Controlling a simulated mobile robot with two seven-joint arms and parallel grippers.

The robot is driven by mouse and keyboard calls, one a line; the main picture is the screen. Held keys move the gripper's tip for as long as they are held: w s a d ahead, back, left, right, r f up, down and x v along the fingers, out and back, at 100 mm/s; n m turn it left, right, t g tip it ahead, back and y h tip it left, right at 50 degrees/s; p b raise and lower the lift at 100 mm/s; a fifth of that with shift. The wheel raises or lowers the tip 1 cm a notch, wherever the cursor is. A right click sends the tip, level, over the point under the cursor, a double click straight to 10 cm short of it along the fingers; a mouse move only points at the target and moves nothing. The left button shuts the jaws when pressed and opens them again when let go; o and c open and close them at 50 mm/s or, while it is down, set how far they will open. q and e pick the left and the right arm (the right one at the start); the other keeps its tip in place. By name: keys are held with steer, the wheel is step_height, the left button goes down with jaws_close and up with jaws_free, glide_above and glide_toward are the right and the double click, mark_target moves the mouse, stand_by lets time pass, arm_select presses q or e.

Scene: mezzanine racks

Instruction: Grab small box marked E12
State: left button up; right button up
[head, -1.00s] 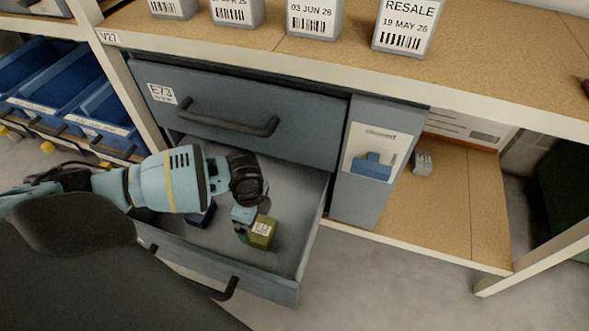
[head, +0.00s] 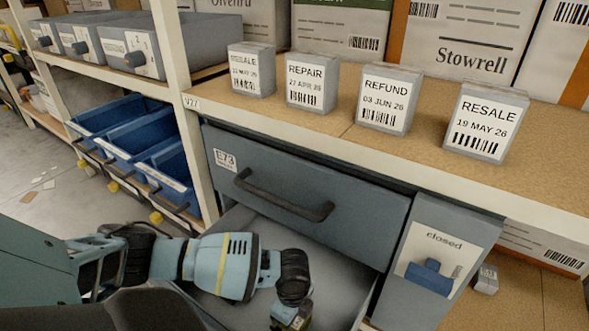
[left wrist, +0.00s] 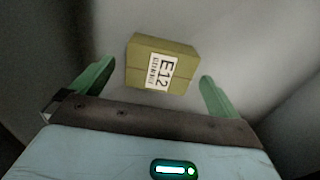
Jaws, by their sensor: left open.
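The small olive-yellow box marked E12 (left wrist: 161,62) lies on the grey floor of the open lower drawer (head: 335,262). In the left wrist view it sits between the two green fingers of my left gripper (left wrist: 157,72), its label facing the camera. The fingers are open, with a gap on either side of the box. In the head view my left arm reaches into the drawer, and the gripper end is at the bottom edge, where the box is barely visible. My right gripper is not in view.
The shut drawer E73 (head: 310,190) is just above the open one. Small labelled boxes such as RESALE (head: 483,122) stand on the shelf over it. A grey panel marked closed (head: 440,262) is to the right. Blue bins (head: 125,140) sit at the left.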

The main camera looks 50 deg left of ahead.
arm_select(q)
step_height(320, 180, down, 4)
steer(key=shift+r+b, duration=0.2)
steer(key=shift+b, duration=0.6)
steer(key=shift+r, duration=0.1)
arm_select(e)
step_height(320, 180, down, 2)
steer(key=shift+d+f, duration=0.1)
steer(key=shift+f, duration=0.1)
arm_select(q)
steer(key=shift+c, duration=0.4)
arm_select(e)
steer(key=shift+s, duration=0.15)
arm_select(q)
steer(key=c, duration=1)
steer(key=shift+o, duration=0.2)
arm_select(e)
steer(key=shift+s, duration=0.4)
arm_select(q)
steer(key=shift+r, duration=0.1)
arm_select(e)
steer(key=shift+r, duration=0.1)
